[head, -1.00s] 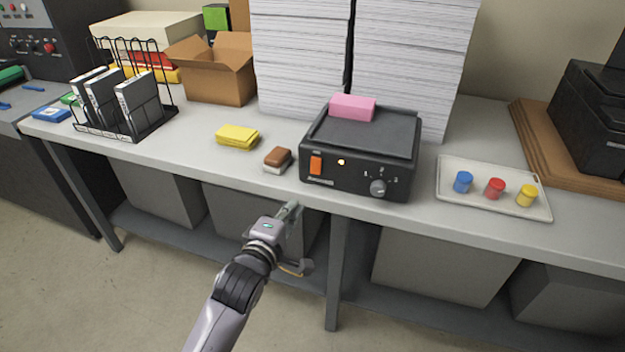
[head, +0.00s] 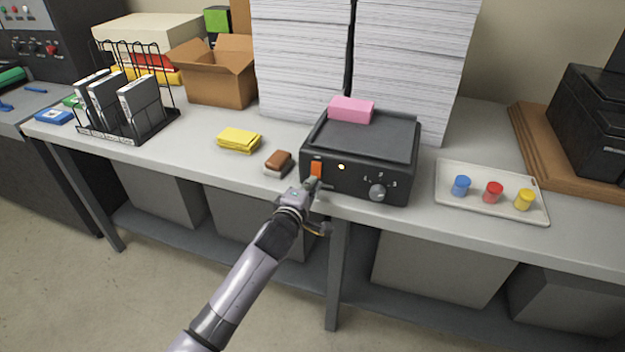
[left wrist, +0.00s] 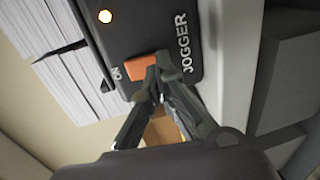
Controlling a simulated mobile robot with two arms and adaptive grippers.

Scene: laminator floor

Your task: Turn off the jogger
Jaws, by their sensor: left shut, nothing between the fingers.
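The jogger (head: 362,150) is a black box on the grey bench, with an orange rocker switch (head: 316,168), a lit amber lamp (head: 341,167) and a grey knob (head: 377,192) on its front. The left wrist view shows the orange switch (left wrist: 139,66) between the words ON and JOGGER, and the lamp (left wrist: 105,16) glowing. My left gripper (head: 312,184) is shut and empty, its fingertips (left wrist: 158,73) at the switch's JOGGER-side end, covering part of it. I cannot tell whether they touch it. My right gripper is not in view.
A pink block (head: 351,110) lies on the jogger. A brown-and-white block (head: 279,163) and yellow pads (head: 238,140) lie to its left. A tray (head: 447,193) with blue, red and yellow pots is to its right. Tall paper stacks (head: 302,60) stand behind.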

